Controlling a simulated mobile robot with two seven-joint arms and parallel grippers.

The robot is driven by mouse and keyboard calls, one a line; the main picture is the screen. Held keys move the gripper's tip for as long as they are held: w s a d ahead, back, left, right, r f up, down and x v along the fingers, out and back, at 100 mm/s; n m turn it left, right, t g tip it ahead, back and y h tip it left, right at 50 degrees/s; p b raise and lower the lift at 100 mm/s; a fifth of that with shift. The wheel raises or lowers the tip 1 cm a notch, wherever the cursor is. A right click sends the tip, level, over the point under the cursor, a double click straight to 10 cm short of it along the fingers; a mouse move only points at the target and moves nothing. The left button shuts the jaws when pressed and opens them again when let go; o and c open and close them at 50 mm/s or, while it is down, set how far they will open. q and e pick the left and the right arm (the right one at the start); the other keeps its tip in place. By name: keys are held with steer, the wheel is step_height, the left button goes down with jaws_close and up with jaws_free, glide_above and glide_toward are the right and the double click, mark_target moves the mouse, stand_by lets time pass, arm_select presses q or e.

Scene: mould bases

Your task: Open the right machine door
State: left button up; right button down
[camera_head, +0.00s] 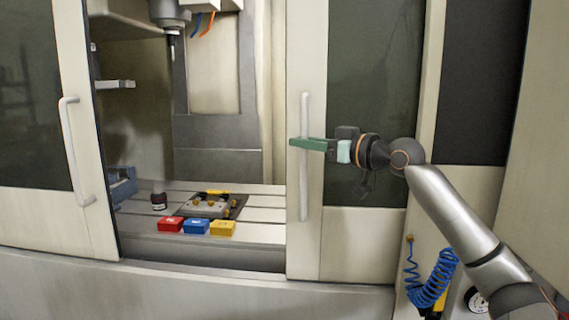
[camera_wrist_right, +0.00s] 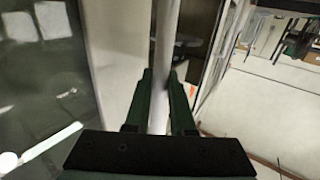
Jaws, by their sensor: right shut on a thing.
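The right machine door (camera_head: 365,240) is a cream panel with a dark window. Its white vertical bar handle (camera_head: 304,190) runs along the door's left edge. My right gripper (camera_head: 304,144) has green fingers and is shut on this handle, a little above the middle of the bar. In the right wrist view the handle (camera_wrist_right: 166,60) passes between the two green fingers (camera_wrist_right: 160,105). A wide gap lies between the right door and the left door (camera_head: 75,215), and the machine's inside shows through it. My left gripper is not in view.
Inside the machine, red (camera_head: 171,225), blue (camera_head: 197,226) and yellow (camera_head: 222,228) boxes stand in front of a mould base (camera_head: 212,205) on the bed. A spindle (camera_head: 170,20) hangs above. A coiled blue hose (camera_head: 432,282) hangs below my right arm.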

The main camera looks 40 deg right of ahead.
steer(key=shift+s+d+r+b, duration=0.15)
steer(key=shift+s+d+b, duration=0.5)
steer(key=shift+s+d, duration=0.35)
steer(key=shift+s+d+r+b, duration=0.15)
steer(key=shift+s+d+b, duration=0.5)
steer(key=shift+s+d, duration=0.3)
steer(key=shift+a, duration=0.1)
steer(key=c, duration=0.8)
jaws_free()
steer(key=shift+f, duration=0.1)
steer(key=shift+o, duration=0.2)
steer(key=shift+f, duration=0.1)
steer(key=shift+s, duration=0.15)
